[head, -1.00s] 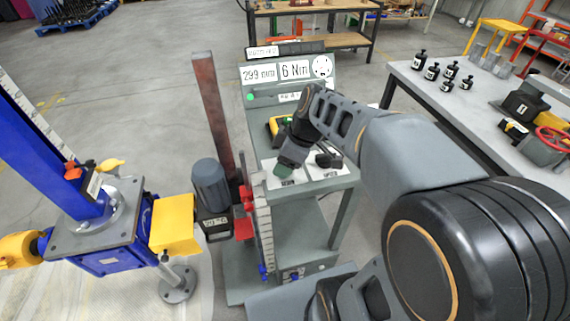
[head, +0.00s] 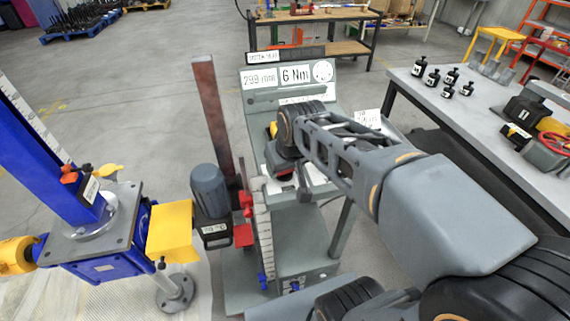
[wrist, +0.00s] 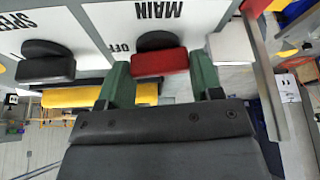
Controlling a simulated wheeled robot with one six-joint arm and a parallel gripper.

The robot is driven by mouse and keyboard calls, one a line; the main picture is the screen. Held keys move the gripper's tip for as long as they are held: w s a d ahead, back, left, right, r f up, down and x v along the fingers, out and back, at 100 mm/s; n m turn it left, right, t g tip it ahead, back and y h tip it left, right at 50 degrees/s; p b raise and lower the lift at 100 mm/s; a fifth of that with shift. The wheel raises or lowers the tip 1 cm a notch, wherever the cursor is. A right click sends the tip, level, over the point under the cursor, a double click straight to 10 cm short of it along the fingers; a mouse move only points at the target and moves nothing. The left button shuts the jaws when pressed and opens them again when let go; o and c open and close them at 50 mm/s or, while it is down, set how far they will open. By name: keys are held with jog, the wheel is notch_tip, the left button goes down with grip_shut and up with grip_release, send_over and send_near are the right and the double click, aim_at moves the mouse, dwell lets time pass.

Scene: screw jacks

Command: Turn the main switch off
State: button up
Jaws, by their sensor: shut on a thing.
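The main switch (wrist: 160,62) has a red bar handle on a black knob, on a white plate. The plate reads MAIN, upside down in the wrist view, with OFF to the left of the knob. The red bar lies crosswise between the two green fingers of my gripper (wrist: 159,82). My gripper is shut on this handle. In the head view my wrist and arm cover most of the switch area on the grey console (head: 290,80).
A black speed knob (wrist: 45,62) sits left of the main switch in the wrist view. The console display reads 6 Nm. A blue screw jack (head: 105,250) and a grey motor (head: 208,190) stand left. A table with black parts (head: 465,100) stands right.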

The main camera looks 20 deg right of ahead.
jog(key=shift+m+h, duration=0.4)
jog(key=shift+m, duration=0.6)
jog(key=o, duration=0.9)
jog(key=shift+r, duration=0.1)
jog(key=shift+r+p, duration=0.3)
jog(key=shift+r, duration=0.15)
jog(key=p+v, duration=0.2)
jog(key=v, duration=0.1)
jog(key=p+v, duration=0.2)
jog(key=v, duration=0.2)
jog(key=shift+s+f+p, duration=0.1)
jog(key=shift+s+p, duration=0.15)
jog(key=shift+p, duration=0.05)
